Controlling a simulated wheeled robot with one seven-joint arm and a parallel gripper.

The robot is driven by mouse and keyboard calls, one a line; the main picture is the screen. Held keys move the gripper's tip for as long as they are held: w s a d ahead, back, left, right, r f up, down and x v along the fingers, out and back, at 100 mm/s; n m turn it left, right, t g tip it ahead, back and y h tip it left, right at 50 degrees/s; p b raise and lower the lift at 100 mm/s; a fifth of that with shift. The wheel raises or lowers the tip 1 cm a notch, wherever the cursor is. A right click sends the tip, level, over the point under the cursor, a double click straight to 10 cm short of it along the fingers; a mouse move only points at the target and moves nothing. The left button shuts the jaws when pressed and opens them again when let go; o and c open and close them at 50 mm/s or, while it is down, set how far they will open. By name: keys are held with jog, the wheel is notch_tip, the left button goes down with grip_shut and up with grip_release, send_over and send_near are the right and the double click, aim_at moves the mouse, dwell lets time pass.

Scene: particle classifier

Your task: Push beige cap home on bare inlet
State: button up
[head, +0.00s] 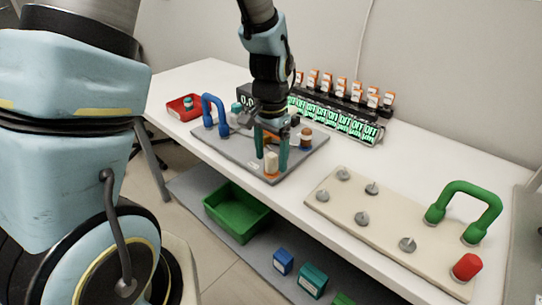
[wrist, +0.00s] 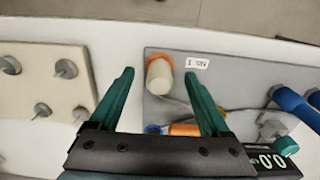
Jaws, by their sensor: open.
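The beige cap (head: 271,160) is a pale cylinder standing upright at the near corner of the grey board (head: 226,158). It also shows in the wrist view (wrist: 158,78). An orange collar (wrist: 160,60) shows around its base; I cannot tell how far down the cap sits on it. My gripper (head: 270,152) is open, with its green fingers pointing down at the cap. In the wrist view, the fingers (wrist: 159,73) lie on either side of the cap with a gap at each side. I cannot tell the exact height of the fingertips relative to the cap.
A blue handle (head: 213,112) and several fittings stand on the grey board. A beige board (head: 335,215) with grey knobs and a green handle (head: 470,203) is to the right. A display row (head: 340,122) stands behind. A red tray (head: 183,108) is at the left.

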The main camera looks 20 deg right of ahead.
aim_at(271, 155)
notch_tip(271, 155, up, 10)
jog(key=b, duration=0.1)
jog(key=shift+r, duration=0.25)
dwell(0.4)
jog(key=a+f+n, duration=0.1)
jog(key=a+n, duration=0.4)
jog(key=a, duration=0.7)
jog(key=w+a+f+n+t, duration=0.1)
jog(key=a+n, duration=0.5)
jog(key=a, duration=0.7)
jog(key=shift+f+t, duration=0.3)
jog(key=shift+f, duration=0.45)
jog(key=shift+w+a, duration=0.1)
jog(key=shift+w, duration=0.05)
